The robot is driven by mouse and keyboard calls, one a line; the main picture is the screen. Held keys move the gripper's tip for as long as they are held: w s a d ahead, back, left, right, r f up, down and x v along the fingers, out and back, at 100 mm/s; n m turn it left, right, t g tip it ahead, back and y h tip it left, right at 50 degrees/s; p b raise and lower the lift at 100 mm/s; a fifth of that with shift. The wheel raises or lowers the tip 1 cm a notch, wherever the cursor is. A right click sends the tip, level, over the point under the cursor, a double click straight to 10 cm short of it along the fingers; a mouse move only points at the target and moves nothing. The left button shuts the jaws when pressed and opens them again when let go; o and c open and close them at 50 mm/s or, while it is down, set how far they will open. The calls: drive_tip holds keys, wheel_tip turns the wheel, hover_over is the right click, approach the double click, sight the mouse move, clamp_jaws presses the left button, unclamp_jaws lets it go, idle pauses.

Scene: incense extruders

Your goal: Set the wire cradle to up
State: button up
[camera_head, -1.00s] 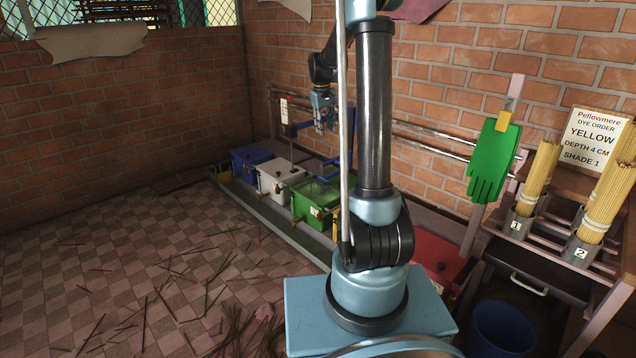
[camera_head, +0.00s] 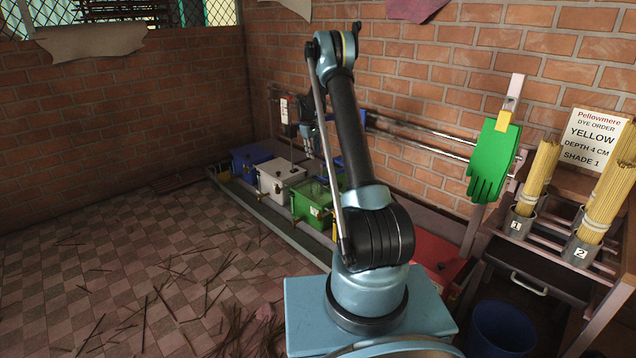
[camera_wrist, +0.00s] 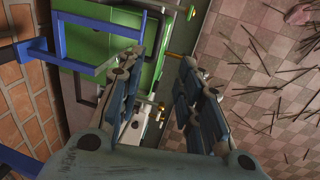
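A blue bar frame (camera_wrist: 98,24), which may be the wire cradle, reaches over the green vat (camera_wrist: 72,52) in the wrist view. In the head view, a bit of blue bar (camera_head: 331,163) shows above the green vat (camera_head: 308,205); my arm hides most of that area. I cannot tell whether the frame is up or down. My gripper (camera_wrist: 158,72) has its fingers apart with nothing between them. It is beside the frame, apart from its bars. In the head view, my gripper (camera_head: 309,141) is above the vats, partly hidden.
The white vat (camera_head: 279,181) and blue vat (camera_head: 250,157) stand left of the green one, and the red vat (camera_head: 435,256) to its right. Metal rails (camera_head: 425,143) run along the brick wall. A rack with incense bundles (camera_head: 540,174) stands at right.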

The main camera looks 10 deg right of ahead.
sight(318, 182)
drive_tip(key=d+f, duration=0.1)
drive_tip(key=f, duration=0.5)
drive_tip(key=w+f, duration=0.1)
drive_tip(key=f, duration=0.4)
drive_tip(key=w+d+f, duration=0.1)
drive_tip(key=f, duration=0.5)
drive_tip(key=shift+w+d+f, duration=0.1)
drive_tip(key=shift+d+f, duration=0.2)
drive_tip(key=shift+d, duration=0.05)
drive_tip(key=shift+r, duration=0.1)
clamp_jaws()
